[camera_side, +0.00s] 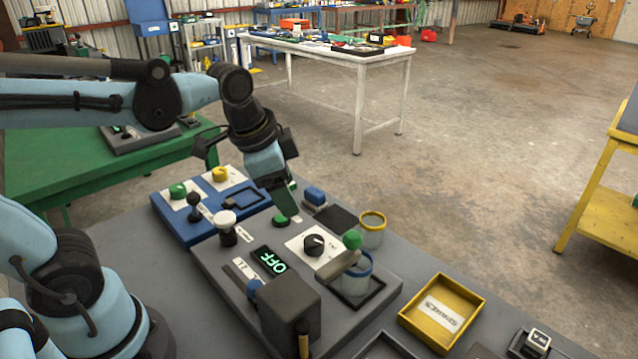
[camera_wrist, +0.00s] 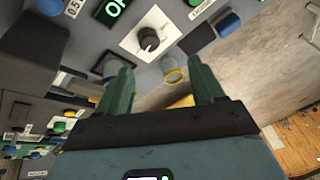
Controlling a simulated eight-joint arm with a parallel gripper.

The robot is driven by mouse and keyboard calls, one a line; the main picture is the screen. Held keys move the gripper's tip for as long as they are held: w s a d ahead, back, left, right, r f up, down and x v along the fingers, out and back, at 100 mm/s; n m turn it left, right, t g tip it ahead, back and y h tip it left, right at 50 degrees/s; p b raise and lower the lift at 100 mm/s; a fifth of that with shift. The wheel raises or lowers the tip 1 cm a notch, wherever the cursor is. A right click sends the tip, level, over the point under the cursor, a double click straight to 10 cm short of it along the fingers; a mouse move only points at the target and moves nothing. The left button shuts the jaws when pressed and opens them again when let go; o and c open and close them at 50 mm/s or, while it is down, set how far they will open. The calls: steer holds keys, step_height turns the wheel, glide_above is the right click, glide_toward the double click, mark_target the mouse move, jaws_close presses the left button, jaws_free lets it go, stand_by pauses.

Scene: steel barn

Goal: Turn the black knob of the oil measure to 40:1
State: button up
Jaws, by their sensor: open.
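The black knob (camera_side: 314,245) sits on a white dial plate (camera_side: 305,255) on the grey oil measure panel (camera_side: 225,264). A white pointer line shows on it; the dial marks are too small to read. The knob also shows in the wrist view (camera_wrist: 149,39), above the gap between my fingers. The panel's display (camera_side: 269,261) reads OFF. My gripper (camera_side: 280,205) is open and empty, above the panel's back edge, behind and left of the knob and apart from it. Its two green fingers (camera_wrist: 162,82) show in the wrist view.
A green-topped lever (camera_side: 352,240) and a clear cup with a blue rim (camera_side: 356,275) stand right of the knob. A yellow-rimmed cup (camera_side: 372,229) is behind. A white-capped post (camera_side: 226,222) stands left. A yellow SPARES tray (camera_side: 472,322) lies front right.

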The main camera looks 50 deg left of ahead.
mark_target(313, 239)
steer(key=w+d+m+g, duration=0.2)
steer(key=w+m+g, duration=0.2)
steer(key=m, duration=0.5)
step_height(313, 239, down, 11)
steer(key=shift+w+f, duration=0.15)
steer(key=shift+f, duration=0.05)
stand_by(0.3)
steer(key=c, duration=1.1)
steer(key=shift+o, duration=0.2)
